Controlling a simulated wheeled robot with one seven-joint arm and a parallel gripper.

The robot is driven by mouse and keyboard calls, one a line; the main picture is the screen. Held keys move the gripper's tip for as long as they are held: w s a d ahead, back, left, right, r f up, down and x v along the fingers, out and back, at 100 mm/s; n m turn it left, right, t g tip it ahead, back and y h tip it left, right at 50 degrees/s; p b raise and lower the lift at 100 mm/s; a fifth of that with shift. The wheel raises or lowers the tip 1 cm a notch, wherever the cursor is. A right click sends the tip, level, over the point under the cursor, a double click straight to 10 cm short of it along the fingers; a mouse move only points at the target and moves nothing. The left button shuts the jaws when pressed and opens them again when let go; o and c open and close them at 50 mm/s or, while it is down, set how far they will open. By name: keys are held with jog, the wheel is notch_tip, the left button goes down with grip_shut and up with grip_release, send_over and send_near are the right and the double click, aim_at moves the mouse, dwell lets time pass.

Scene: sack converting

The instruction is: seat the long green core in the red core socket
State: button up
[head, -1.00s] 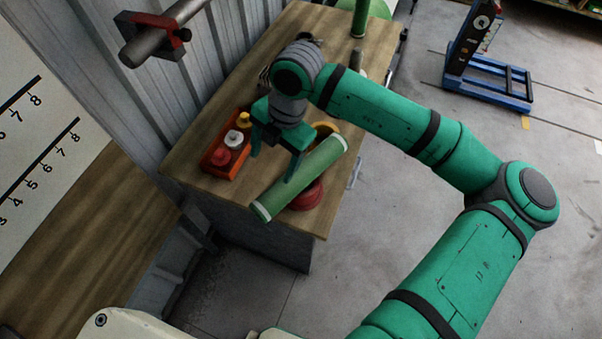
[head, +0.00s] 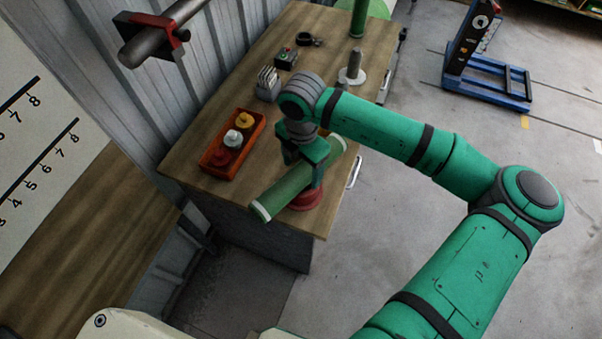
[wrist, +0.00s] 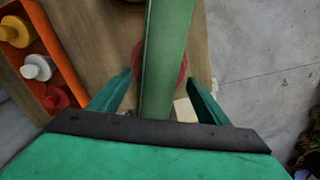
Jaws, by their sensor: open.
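The long green core (head: 270,203) has pale ends and lies aslant near the front corner of the wooden bench. The red core socket (head: 308,199) shows beneath and beside it; whether they touch is hard to tell. My gripper (head: 303,172) is over the core's middle, open, and hides part of it. In the wrist view, the core (wrist: 167,55) runs lengthwise between my two spread fingers (wrist: 160,98), with a gap on each side. Red edges of the socket (wrist: 137,57) show on both sides behind the core.
An orange tray (head: 212,168) with red, white and yellow pieces stands left of my gripper. Behind are a grey rack (head: 268,83), a small button box (head: 287,58) and a grey post on a white base (head: 353,68). A corrugated wall (head: 190,75) borders the bench's left.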

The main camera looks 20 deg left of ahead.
aim_at(301, 169)
jog(key=shift+a+f, duration=0.1)
jog(key=shift+f, duration=1.55)
jog(key=shift+r, duration=0.1)
jog(key=c, duration=1.6)
